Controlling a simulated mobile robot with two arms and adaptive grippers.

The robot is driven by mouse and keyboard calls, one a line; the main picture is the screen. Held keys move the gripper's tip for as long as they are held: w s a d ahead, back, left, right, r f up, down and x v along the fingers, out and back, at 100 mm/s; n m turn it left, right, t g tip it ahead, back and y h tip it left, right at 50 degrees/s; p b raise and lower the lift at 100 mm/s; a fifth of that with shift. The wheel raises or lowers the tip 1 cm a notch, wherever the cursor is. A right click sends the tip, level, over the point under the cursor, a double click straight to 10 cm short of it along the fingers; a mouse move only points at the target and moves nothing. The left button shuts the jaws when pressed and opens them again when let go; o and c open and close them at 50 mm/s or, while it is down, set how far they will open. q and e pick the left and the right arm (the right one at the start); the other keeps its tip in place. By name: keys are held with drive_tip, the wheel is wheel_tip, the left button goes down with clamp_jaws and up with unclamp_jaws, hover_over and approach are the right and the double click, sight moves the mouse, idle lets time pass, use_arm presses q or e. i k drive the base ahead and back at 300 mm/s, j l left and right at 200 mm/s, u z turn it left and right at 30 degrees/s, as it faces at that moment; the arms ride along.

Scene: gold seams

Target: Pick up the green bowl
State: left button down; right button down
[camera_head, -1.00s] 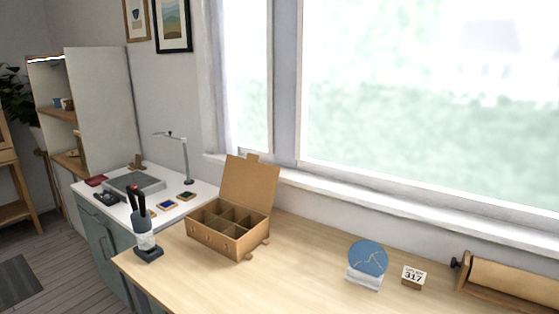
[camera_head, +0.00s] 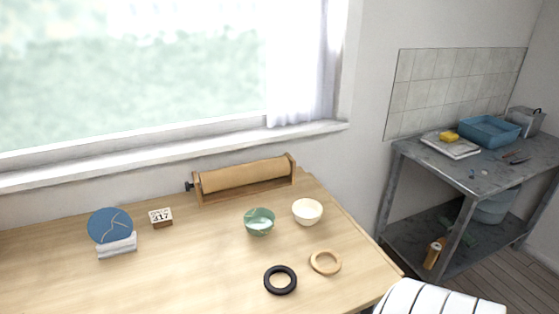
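The green bowl (camera_head: 259,222) stands upright on the wooden table (camera_head: 200,270), right of the middle, with pale gold-like seams on its side. A cream bowl (camera_head: 307,212) stands close to its right. Neither of my grippers shows in the head view.
A black ring (camera_head: 280,280) and a wooden ring (camera_head: 325,262) lie in front of the bowls. A paper roll holder (camera_head: 244,178) stands behind. A grey metal table (camera_head: 470,165) stands apart at right.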

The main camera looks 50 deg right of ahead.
sight(260, 222)
drive_tip(key=k+j+z, duration=0.1)
drive_tip(key=z, duration=1.3)
